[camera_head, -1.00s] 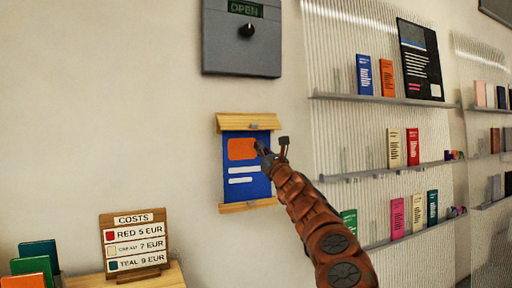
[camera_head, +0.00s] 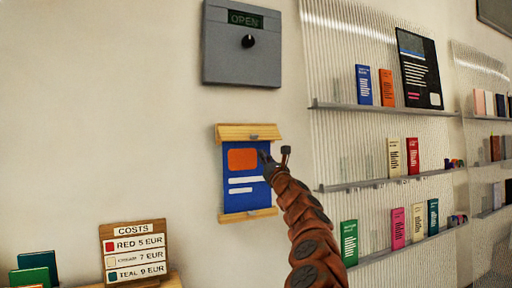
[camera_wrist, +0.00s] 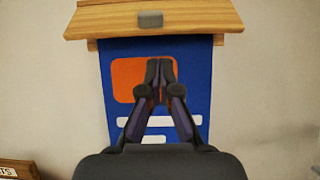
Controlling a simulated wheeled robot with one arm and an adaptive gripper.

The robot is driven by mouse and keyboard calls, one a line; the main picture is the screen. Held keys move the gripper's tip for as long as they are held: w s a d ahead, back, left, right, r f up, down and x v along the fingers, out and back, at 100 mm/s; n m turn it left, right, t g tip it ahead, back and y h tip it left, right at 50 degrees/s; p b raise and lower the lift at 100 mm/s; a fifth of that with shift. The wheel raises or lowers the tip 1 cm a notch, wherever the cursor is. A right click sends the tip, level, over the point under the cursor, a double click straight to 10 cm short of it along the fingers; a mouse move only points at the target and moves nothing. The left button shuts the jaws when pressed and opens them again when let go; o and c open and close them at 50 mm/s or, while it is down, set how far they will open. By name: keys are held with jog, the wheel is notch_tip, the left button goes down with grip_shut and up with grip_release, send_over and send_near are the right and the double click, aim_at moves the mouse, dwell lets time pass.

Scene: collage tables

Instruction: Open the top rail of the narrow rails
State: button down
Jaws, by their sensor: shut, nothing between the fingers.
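The narrow poster hanger on the wall holds a blue poster (camera_head: 239,190) with an orange block and white bars. Its wooden top rail (camera_head: 232,132) has a small grey clip (camera_wrist: 150,19) at the middle of its front. In the wrist view the top rail's front board (camera_wrist: 200,18) juts out above a narrower wooden strip (camera_wrist: 228,41); I cannot tell whether the rail is open. The wooden bottom rail (camera_head: 235,217) is at the poster's lower edge. My gripper (camera_wrist: 160,65) is shut and empty, in front of the poster and below the top rail.
A grey box reading OPEN (camera_head: 222,62), with a black knob, is on the wall above. Shelves (camera_head: 385,108) with books and a black poster (camera_head: 418,68) are at right. A COSTS sign (camera_head: 134,248) and books (camera_head: 38,262) stand at lower left. Wall left of the hanger is bare.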

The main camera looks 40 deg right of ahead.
aim_at(252, 131)
jog(key=shift+p+x, duration=1.55)
jog(key=shift+x, duration=1.7)
jog(key=shift+a+f, duration=0.1)
jog(key=shift+r+p, duration=0.25)
jog(key=shift+p, duration=0.05)
jog(key=shift+s+g+p, duration=0.15)
jog(key=shift+g+p, duration=0.15)
jog(key=shift+p, duration=0.15)
